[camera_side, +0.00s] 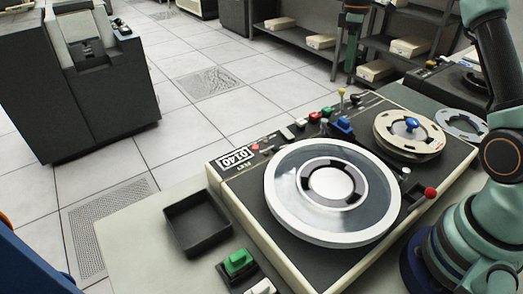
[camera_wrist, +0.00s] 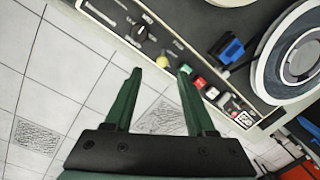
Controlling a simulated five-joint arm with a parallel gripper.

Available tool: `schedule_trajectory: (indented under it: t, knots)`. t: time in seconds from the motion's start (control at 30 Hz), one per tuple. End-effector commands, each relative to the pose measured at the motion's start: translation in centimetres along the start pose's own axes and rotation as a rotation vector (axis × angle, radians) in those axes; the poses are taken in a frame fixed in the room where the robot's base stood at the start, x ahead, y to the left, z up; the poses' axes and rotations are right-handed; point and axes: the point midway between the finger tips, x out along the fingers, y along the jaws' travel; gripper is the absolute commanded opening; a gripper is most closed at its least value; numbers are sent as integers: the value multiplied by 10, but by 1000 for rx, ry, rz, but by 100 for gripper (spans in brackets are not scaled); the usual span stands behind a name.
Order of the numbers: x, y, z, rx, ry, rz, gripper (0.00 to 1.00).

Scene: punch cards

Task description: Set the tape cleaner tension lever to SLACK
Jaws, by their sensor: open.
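A small lever with a yellow ball knob (camera_side: 341,92) stands at the back edge of the tape machine's panel. I cannot read a label that confirms it as the tension lever, or its setting. My gripper (camera_side: 350,72) hangs close above and beside the yellow knob in the side view. In the wrist view my gripper (camera_wrist: 160,71) is open, with its two dark green fingers apart and nothing held. The yellow knob (camera_wrist: 162,63) appears between and just beyond the fingertips. I cannot tell whether a finger touches it.
A black knob (camera_wrist: 138,33) sits beside the yellow one. Red (camera_wrist: 199,82), green and white buttons and a blue block (camera_side: 341,124) are close by. Large reels (camera_side: 332,190) cover the deck top. A red-knobbed lever (camera_side: 430,192) stands at the right. A black tray (camera_side: 197,222) lies in front.

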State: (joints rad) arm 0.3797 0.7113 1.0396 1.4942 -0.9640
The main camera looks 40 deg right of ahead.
Motion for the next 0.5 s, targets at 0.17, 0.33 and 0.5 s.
schedule_trajectory:
  t: [0.17, 0.33, 0.5]
  knots:
    - [28, -2, -1, 1, -4, -5, 56]
    - [61, -4, -4, 1, -4, -4, 56]
    - [90, -5, -5, 2, -4, -3, 56]
